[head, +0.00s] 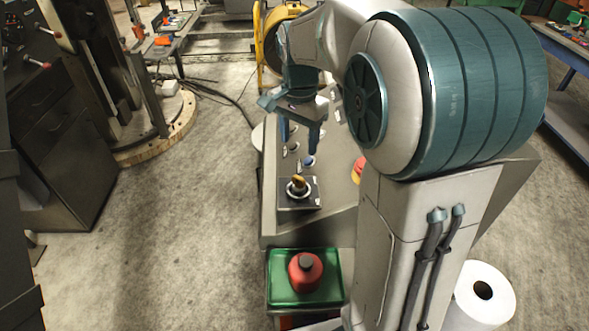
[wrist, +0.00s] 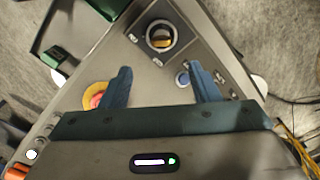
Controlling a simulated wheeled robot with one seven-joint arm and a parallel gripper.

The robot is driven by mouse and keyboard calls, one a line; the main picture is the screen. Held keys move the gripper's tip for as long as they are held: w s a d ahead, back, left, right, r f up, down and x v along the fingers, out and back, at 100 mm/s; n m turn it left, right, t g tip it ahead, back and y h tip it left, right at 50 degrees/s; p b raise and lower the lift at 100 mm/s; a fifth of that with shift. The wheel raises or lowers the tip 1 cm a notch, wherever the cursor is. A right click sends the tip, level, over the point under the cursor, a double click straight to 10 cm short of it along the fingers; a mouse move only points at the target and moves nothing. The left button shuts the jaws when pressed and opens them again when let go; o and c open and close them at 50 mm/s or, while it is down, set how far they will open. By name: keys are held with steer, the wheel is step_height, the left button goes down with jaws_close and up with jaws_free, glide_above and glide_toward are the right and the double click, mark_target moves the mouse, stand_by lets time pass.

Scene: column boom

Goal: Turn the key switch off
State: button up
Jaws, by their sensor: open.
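The key switch (head: 298,187) is a round, silver-ringed switch with a yellow-orange handle, on a dark square plate at the near end of the grey console. In the wrist view the key switch (wrist: 160,38) is at top centre, just beyond the fingertips, with its handle lying roughly across the picture. My gripper (head: 297,150) points down over the console, behind the switch in the head view. In the wrist view my gripper (wrist: 160,70) has its blue fingers apart with nothing between them. It appears apart from the switch.
A red stop button on a yellow base (wrist: 96,97) and a blue button (wrist: 182,79) are close to the fingers. A green tray (head: 276,262) with a red bottle (head: 305,272) is below the console's near end. A white roll (head: 484,294) stands at lower right. Floor at left is clear.

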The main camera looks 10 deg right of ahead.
mark_target(297, 179)
steer(key=f, duration=0.7)
steer(key=f+p, duration=0.1)
steer(key=f, duration=0.5)
steer(key=shift+w+f, duration=0.2)
steer(key=shift+f, duration=0.2)
steer(key=c, duration=1)
